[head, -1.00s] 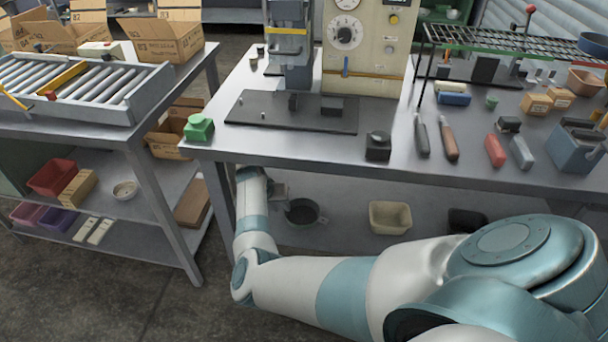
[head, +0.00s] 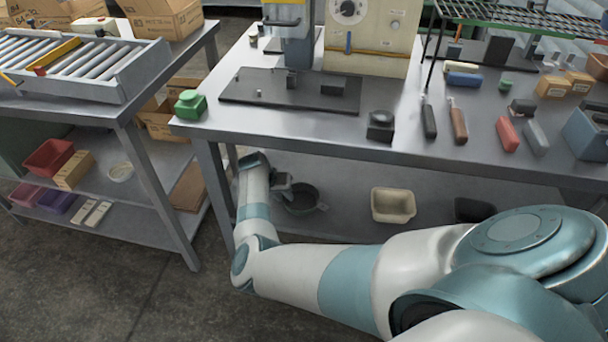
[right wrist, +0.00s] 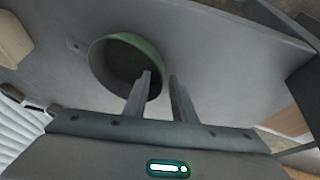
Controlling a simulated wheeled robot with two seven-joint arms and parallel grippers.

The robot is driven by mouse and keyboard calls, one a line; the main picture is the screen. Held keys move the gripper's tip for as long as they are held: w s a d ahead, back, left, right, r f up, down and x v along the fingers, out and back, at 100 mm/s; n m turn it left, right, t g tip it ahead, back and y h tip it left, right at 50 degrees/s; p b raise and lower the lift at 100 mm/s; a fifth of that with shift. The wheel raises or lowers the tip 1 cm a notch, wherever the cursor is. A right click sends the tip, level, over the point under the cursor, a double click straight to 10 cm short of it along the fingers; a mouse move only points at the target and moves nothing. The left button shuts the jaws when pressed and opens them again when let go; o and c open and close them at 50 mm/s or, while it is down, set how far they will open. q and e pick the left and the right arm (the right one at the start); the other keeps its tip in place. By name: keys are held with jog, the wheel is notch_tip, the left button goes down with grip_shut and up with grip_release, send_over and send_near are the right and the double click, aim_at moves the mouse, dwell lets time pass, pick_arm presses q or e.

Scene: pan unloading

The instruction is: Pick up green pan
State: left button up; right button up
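The green pan (head: 303,206) sits on the lower shelf under the middle table, partly hidden by my right gripper in the head view. In the right wrist view the pan (right wrist: 118,62) is round, with a green rim and a dark inside. My right gripper (right wrist: 160,75) is open there. One finger overlaps the pan's inside and the other lies just outside its rim, so the rim shows between them. Whether the fingers touch it I cannot tell. In the head view the right gripper (head: 289,187) is small at the pan's edge. My left gripper is not in view.
A beige bin (head: 393,205) and a dark bin (head: 474,210) stand right of the pan on the shelf. The tabletop (head: 330,135) lies above, and a table leg (head: 213,185) stands left of my arm. The floor in front is clear.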

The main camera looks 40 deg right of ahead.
dwell(0.6)
grip_shut()
jog(key=shift+r, duration=0.15)
